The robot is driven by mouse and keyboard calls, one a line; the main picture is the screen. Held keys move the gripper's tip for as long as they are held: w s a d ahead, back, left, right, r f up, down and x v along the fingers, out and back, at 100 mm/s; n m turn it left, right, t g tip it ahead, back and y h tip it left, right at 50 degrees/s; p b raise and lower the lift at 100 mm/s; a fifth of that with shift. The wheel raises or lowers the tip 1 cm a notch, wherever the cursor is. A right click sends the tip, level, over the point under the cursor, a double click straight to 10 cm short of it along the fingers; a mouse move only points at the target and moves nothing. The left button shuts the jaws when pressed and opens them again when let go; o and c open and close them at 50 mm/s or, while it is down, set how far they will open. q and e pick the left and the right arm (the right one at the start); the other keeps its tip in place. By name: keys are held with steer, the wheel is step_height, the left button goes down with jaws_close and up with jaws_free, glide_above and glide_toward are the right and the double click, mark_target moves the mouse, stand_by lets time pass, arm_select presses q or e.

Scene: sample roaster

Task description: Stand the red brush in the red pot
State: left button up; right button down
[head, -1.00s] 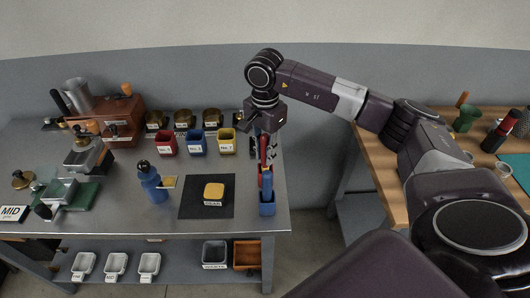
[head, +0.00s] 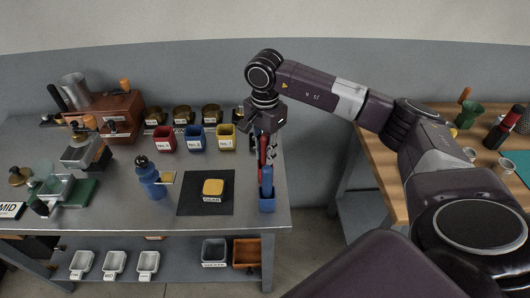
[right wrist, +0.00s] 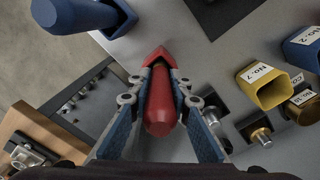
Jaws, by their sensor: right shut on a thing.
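My right gripper (right wrist: 158,84) is shut on the red brush (right wrist: 160,112), its handle between the two blue-padded fingers. In the head view the red brush (head: 262,147) hangs near upright under the right gripper, at the bench's right end. In the right wrist view a red angular shape just past the fingertips looks like the red pot (right wrist: 157,53), in line with the brush. I cannot tell whether the brush's lower end is inside it. In the head view that spot is hidden behind the blue brush and blue pot. My left gripper is out of view.
The blue pot (head: 267,206) with a blue brush (head: 267,180) stands close in front, at the bench's right edge. Red, blue and yellow cups (head: 226,142) stand to the left. A dark mat (head: 222,208) and blue bottle (head: 150,180) lie nearer the middle.

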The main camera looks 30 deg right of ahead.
steer(key=shift+f+b, duration=0.4)
steer(key=shift+f, duration=0.2)
steer(key=c, duration=1.7)
jaws_free()
steer(key=shift+r, duration=0.1)
step_height(320, 180, up, 12)
